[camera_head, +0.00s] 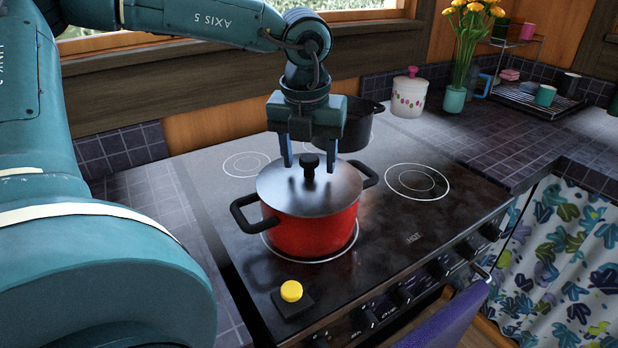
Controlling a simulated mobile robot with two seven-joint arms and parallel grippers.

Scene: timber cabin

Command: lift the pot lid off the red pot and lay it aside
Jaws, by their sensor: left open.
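The red pot (312,236) stands on the front left burner of the black stove, with black handles at its left and right. The pot lid (285,191) lies on top of it, a grey metal disc with a black knob (309,167) in the middle. My left gripper (311,163) points down over the lid. It is open, with one finger on each side of the knob. My right gripper is not in view.
A dark pot (358,128) stands behind on the stove (390,240). A yellow button on a black base (291,293) sits at the front left. A white canister (409,96) and a flower vase (454,98) stand at the back. The tiled counter (500,140) at right has free room.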

